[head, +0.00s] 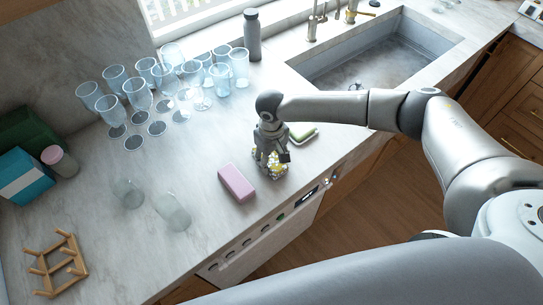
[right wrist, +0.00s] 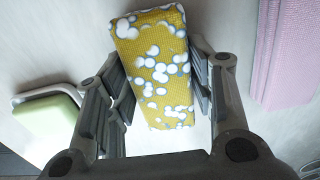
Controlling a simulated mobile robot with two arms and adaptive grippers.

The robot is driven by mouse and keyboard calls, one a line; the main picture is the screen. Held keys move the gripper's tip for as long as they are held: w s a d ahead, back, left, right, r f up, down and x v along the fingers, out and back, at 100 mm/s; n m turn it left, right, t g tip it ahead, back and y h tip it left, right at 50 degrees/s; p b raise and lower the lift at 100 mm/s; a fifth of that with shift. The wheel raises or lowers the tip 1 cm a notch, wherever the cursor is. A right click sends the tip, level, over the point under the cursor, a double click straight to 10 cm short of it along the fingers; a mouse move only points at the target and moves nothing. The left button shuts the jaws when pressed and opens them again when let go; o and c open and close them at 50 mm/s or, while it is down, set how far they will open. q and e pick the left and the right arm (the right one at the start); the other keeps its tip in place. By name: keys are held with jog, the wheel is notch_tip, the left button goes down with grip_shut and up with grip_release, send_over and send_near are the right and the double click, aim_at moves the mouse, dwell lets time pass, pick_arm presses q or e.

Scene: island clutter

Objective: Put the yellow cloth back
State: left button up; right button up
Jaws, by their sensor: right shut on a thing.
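The yellow cloth (right wrist: 155,65), folded into a block with white dots, sits between the fingers of my right gripper (right wrist: 158,78) in the right wrist view. The fingers are shut on its two long sides. In the head view my right gripper (head: 270,158) points down at the counter near its front edge, and only bits of the yellow cloth (head: 277,169) show between the fingers. I cannot tell whether the cloth touches the counter. My left gripper is not in view.
A pink block (head: 237,183) lies left of the gripper, and a green sponge (head: 303,130) on a small dish lies right of it. Several glasses (head: 135,95) stand behind. The sink (head: 370,65) is at back right. A wooden rack (head: 58,262) stands at front left.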

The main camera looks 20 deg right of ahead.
aim_at(271, 158)
jog(key=o, duration=0.9)
jog(key=shift+f, duration=0.1)
jog(key=shift+f+b, duration=0.1)
jog(key=shift+b, duration=0.35)
notch_tip(271, 158, up, 3)
jog(key=b, duration=0.2)
jog(key=shift+w+b, duration=0.1)
jog(key=shift+b, duration=0.25)
notch_tip(271, 158, up, 7)
jog(key=shift+f+b, duration=0.1)
jog(key=shift+b, duration=0.55)
jog(key=shift+r, duration=0.55)
